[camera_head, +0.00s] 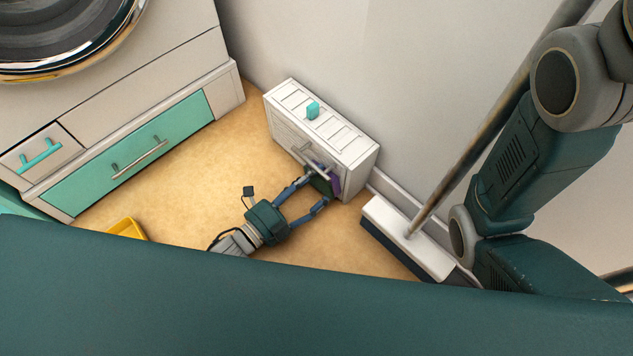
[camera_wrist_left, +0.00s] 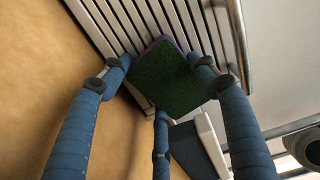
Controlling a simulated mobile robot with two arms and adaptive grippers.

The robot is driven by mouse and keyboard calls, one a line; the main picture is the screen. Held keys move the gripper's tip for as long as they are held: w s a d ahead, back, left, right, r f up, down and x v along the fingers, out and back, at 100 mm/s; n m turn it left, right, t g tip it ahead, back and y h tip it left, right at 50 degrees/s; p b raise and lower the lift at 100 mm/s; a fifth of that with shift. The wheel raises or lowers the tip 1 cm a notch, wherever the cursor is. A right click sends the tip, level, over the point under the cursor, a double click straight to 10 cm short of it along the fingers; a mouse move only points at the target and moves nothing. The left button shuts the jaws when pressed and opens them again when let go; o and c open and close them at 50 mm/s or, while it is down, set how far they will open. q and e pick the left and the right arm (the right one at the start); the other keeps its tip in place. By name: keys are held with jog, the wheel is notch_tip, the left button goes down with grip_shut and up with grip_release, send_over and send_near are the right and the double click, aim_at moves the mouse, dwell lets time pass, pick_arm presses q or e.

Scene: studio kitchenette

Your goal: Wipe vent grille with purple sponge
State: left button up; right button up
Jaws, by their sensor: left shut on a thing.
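The purple sponge (camera_head: 336,184) has a dark green face, which fills the middle of the left wrist view (camera_wrist_left: 172,80); a thin purple edge shows there. My left gripper (camera_head: 315,189) is shut on the sponge, with its blue fingers around the sponge's sides. It holds the sponge at the front of a low white unit (camera_head: 355,148). The vent grille's pale slats (camera_wrist_left: 108,22) run directly behind the sponge in the wrist view. I cannot tell whether the sponge touches them. In the head view my gripper and the angle hide most of the grille. My right gripper is out of view.
A metal rail (camera_wrist_left: 243,45) runs along the unit's front. A small turquoise object (camera_head: 313,110) sits on its top. A broad-headed broom (camera_head: 408,236) stands right of it against the wall. A cabinet with a turquoise drawer (camera_head: 130,150) and a yellow container (camera_head: 127,229) are left. Floor between is clear.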

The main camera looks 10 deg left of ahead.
pick_arm(q)
jog(key=shift+w+a, duration=1.35)
jog(key=shift+a, duration=0.25)
jog(key=shift+w+a+b, duration=0.45)
jog(key=shift+w+a, duration=0.5)
jog(key=shift+a, duration=0.25)
jog(key=shift+w+a+b, duration=0.4)
jog(key=shift+w+a, duration=0.5)
jog(key=shift+a, duration=0.3)
jog(key=shift+p+v, duration=0.7)
jog(key=shift+v, duration=2.35)
jog(key=shift+c, duration=0.3)
jog(key=shift+s, duration=0.1)
jog(key=shift+p+v, duration=0.35)
jog(key=shift+v, duration=1.05)
